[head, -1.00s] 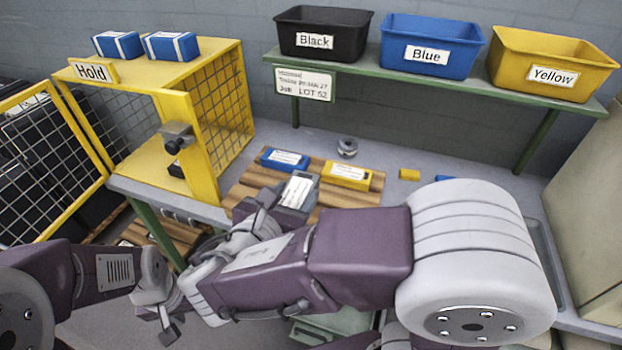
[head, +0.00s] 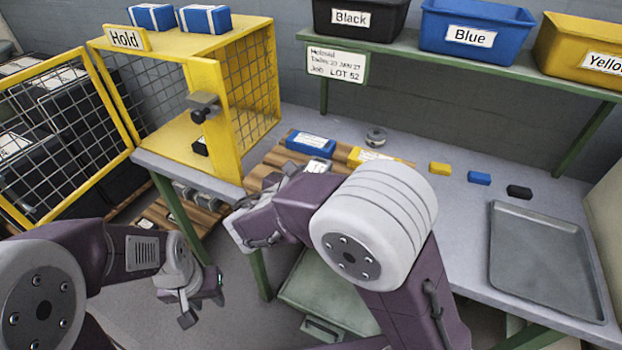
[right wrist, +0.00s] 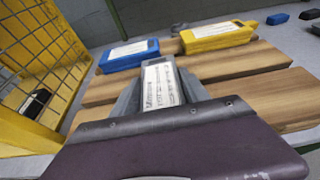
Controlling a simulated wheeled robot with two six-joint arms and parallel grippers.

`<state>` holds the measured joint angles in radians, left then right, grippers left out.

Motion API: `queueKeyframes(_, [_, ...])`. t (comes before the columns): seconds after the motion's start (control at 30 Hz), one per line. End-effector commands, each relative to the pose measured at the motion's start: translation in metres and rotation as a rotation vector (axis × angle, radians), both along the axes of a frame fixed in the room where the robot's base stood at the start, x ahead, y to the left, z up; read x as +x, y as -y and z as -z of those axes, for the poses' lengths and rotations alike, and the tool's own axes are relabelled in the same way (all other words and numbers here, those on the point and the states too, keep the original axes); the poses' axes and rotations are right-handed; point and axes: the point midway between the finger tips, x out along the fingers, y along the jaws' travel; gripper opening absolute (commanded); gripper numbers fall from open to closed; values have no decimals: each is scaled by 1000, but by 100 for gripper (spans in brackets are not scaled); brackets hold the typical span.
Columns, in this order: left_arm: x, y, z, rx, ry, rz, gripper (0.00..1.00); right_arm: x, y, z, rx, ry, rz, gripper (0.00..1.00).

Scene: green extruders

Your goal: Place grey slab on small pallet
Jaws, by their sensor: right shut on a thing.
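The grey slab (head: 318,166) with a white label shows beyond my right arm in the head view; it also shows in the right wrist view (right wrist: 160,84). My right gripper (right wrist: 158,92) is shut on it, a finger on each side. The slab is over the small wooden pallet (head: 262,176), in front of a blue slab (head: 310,143) and a yellow slab (head: 370,155) lying on that pallet. I cannot tell whether the grey slab touches the boards. My arm hides its near part. My left gripper (head: 203,302) is open and empty, low in front of the bench.
A yellow mesh Hold cage (head: 228,120) stands left of the pallet. Small yellow (head: 440,168), blue (head: 479,178) and black (head: 519,192) blocks and a grey tray (head: 545,258) lie to the right. A round metal part (head: 376,137) is behind the pallet. Labelled bins stand on the shelf above.

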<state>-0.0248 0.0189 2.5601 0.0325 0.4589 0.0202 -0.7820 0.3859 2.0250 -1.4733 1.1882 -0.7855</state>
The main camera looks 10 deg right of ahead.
Motion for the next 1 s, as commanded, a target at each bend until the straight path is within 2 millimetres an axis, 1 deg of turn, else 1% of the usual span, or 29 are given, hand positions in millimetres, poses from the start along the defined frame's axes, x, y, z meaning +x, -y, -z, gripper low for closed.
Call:
queueKeyframes(0.17, [0,0,-1,0,0,0,36,0,0,-2,2,3,0,0])
queueKeyframes(0.3, [0,0,2,0,0,0,36,0,0,2,1,3,0,0])
queueKeyframes(0.33, [0,0,1,0,0,0,36,0,0,2,1,2,0,58])
queueKeyframes(0.4, [0,0,1,0,0,0,36,0,0,2,1,2,0,74])
queueKeyframes(0.67, [0,0,1,0,0,0,36,0,0,1,1,2,1,74])
queueKeyframes(0.77, [0,0,-3,0,0,0,36,0,0,-4,2,3,0,74])
queueKeyframes(0.87, [0,0,-6,0,0,0,36,-10,-8,-8,1,2,-3,74])
queueKeyframes(1.0, [0,0,-13,0,0,0,36,-35,-26,-20,2,4,-6,74])
